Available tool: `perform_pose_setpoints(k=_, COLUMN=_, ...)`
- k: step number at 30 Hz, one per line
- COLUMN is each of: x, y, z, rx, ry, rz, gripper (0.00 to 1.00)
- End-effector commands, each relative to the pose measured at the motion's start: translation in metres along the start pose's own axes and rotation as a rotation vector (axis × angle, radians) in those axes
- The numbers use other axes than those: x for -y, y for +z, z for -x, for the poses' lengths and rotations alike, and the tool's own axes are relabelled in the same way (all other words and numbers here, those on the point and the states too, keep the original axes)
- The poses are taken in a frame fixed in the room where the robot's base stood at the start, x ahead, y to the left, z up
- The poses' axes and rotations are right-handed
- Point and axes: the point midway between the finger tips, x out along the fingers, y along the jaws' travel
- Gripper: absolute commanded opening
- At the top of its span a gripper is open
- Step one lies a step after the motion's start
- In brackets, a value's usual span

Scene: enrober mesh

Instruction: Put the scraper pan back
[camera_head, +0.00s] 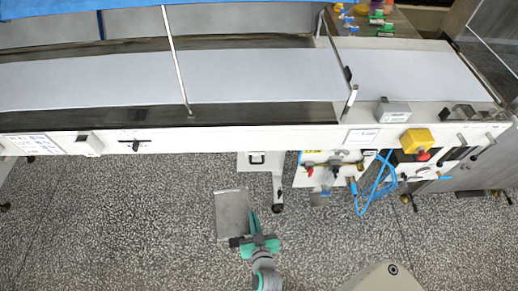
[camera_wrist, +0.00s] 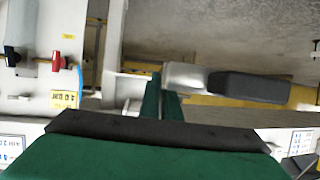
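The scraper pan (camera_head: 231,212) is a flat grey metal pan in the head view, in front of the machine and left of my gripper's fingers. My gripper (camera_head: 253,214) is green and points at the machine. In the wrist view its fingers (camera_wrist: 163,95) are nearly together, with a narrow gap. A bright metal piece (camera_wrist: 187,74) with a dark grey block (camera_wrist: 250,87) extends right from the fingertips. It appears to be the pan seen edge-on, pinched at its side. The exact contact is hidden behind the fingers.
The enrober (camera_head: 250,75) with its white belt runs across the back. Under its edge are a white panel with a black handle (camera_head: 257,158) and a leg on a caster (camera_head: 278,200). Blue hoses (camera_head: 376,187) and valves hang at the right. The speckled floor (camera_head: 120,220) is clear at left.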

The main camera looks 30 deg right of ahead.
Motion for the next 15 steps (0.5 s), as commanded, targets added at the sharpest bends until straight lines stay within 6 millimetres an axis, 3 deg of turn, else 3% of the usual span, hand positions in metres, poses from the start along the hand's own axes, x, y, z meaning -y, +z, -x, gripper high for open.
perform_pose_setpoints(k=1, x=-0.021, y=-0.001, z=0.012, rx=-0.002, ry=0.035, rz=-0.01, gripper=0.0)
perform_pose_setpoints(k=3, x=-0.045, y=-0.003, z=0.026, rx=-0.007, ry=0.075, rz=-0.022, gripper=0.0)
perform_pose_setpoints(k=6, x=-0.07, y=-0.005, z=0.041, rx=-0.013, ry=0.118, rz=-0.031, gripper=0.0)
perform_pose_setpoints(k=11, x=-0.09, y=-0.009, z=0.051, rx=-0.019, ry=0.151, rz=-0.038, gripper=0.0)
perform_pose_setpoints(k=15, x=-0.096, y=-0.016, z=0.037, rx=-0.022, ry=0.157, rz=-0.04, gripper=0.0)
